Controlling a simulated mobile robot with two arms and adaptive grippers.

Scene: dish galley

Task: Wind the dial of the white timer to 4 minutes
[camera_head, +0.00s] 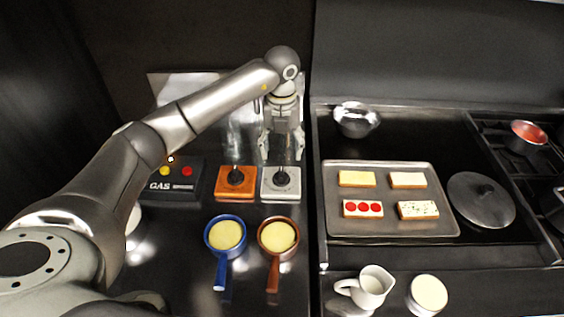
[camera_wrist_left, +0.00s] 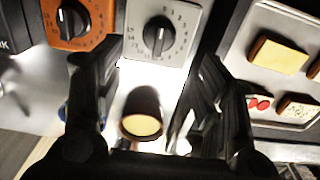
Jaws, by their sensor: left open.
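The white timer (camera_head: 270,194) stands on the dark counter, right of the orange timer (camera_head: 222,192). In the left wrist view the white timer (camera_wrist_left: 186,22) is near the top, with a black dial knob (camera_wrist_left: 158,36) and a ring of numbers too small to read surely. My left gripper (camera_head: 281,156) points down and is open and empty, at the back edge of the white timer in the head view. In the left wrist view my left gripper (camera_wrist_left: 147,75) has its fingers wide apart, with the timer beyond them. I cannot tell the dial's setting. My right gripper is not in view.
A black gas box (camera_head: 172,187) sits left of the timers. A blue pan (camera_head: 225,236) and a brown pan (camera_head: 278,238) stand in front of them. A metal tray (camera_head: 391,225) with toasts lies to the right. A white jug (camera_head: 371,287) is at the front.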

